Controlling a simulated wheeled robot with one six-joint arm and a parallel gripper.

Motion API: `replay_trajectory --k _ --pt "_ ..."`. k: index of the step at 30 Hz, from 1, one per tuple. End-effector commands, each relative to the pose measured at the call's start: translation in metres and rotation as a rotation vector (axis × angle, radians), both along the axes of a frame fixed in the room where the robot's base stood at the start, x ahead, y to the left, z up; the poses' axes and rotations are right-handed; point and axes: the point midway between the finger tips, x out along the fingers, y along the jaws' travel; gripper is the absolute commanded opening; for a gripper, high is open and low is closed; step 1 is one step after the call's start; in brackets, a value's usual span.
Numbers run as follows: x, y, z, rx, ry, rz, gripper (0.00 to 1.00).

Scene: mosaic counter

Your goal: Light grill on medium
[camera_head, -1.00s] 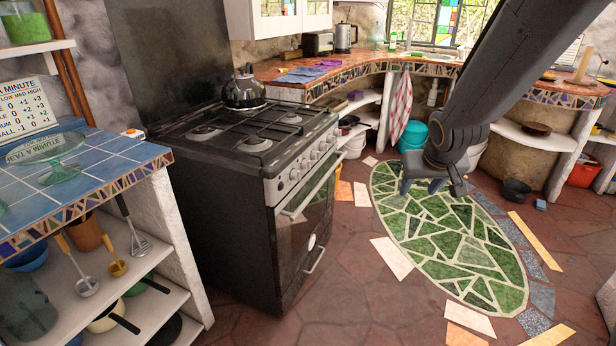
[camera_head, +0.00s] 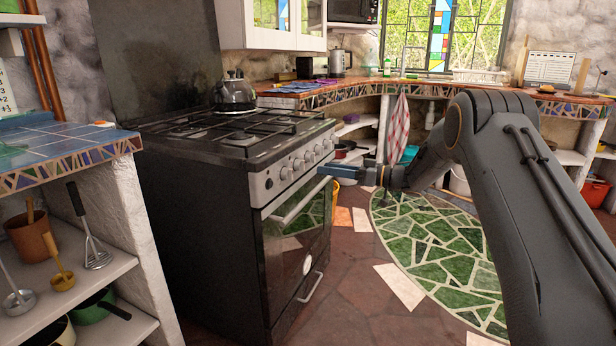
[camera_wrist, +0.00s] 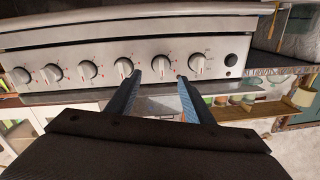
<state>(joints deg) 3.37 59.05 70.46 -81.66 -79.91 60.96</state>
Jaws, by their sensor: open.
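The black and steel stove (camera_head: 200,220) stands left of centre in the head view, its control panel (camera_head: 290,172) facing right. In the wrist view a row of several silver knobs with red marks runs across the panel. In the head view my gripper (camera_head: 342,172) is in front of the panel's right end. The grill compartment's inside is hidden.
A dark kettle (camera_head: 234,92) sits on the hob. The oven door handle (camera_head: 297,202) sticks out below the knobs. A tiled counter (camera_head: 75,152) stands left of the stove. Open floor with a green mosaic oval (camera_head: 435,250) lies to the right.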

Motion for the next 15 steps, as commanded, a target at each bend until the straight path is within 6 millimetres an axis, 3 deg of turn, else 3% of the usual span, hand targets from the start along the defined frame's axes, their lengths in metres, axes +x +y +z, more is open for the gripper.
replay_trajectory --k 15 --pt "0.017 0.065 -0.001 0.002 0.001 0.012 0.47"
